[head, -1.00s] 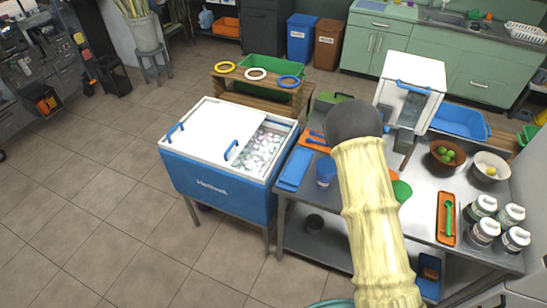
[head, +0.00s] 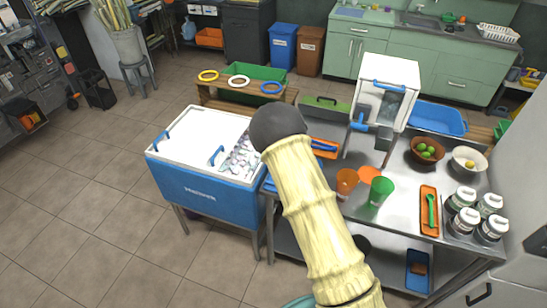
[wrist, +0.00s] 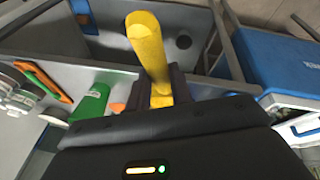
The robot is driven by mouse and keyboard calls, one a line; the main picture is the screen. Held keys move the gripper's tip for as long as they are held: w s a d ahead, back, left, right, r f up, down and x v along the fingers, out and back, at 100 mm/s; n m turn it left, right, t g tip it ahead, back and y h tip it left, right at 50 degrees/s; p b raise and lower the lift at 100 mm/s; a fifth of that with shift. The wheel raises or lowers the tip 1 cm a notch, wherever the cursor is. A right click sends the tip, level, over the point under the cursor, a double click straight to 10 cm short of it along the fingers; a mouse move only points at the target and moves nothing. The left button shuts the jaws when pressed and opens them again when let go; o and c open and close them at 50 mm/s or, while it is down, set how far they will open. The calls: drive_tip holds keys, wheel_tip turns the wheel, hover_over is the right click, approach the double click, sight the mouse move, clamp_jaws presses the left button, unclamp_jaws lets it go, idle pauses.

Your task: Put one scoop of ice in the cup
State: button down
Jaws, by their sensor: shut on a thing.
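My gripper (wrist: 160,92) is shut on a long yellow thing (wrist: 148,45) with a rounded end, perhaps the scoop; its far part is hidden. In the head view my arm hides the gripper. Ice (head: 240,160) lies in the open right part of a blue and white chest (head: 205,192), partly behind my arm. An orange cup (head: 346,184) and a green cup (head: 381,191) stand on the steel table, right of my arm. The green cup also shows in the wrist view (wrist: 92,103), left of my gripper. No blue cup shows now.
A white machine (head: 388,75) stands on the steel table (head: 400,205). Bowls of green (head: 428,152) and yellow fruit (head: 469,162), an orange tray (head: 429,212) and several jars (head: 464,198) are to its right. A white lid (head: 195,135) covers the chest's left part.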

drive_tip(key=s+a+r+m+p, duration=0.1)
drive_tip(key=a+p, duration=0.3)
drive_tip(key=a, duration=0.3)
drive_tip(key=s+a+r+m+h+p, duration=0.1)
drive_tip(key=a+m+p, duration=0.1)
drive_tip(key=a+p, duration=0.3)
drive_tip(key=shift+a+t+p, duration=0.3)
drive_tip(key=shift+a, duration=0.55)
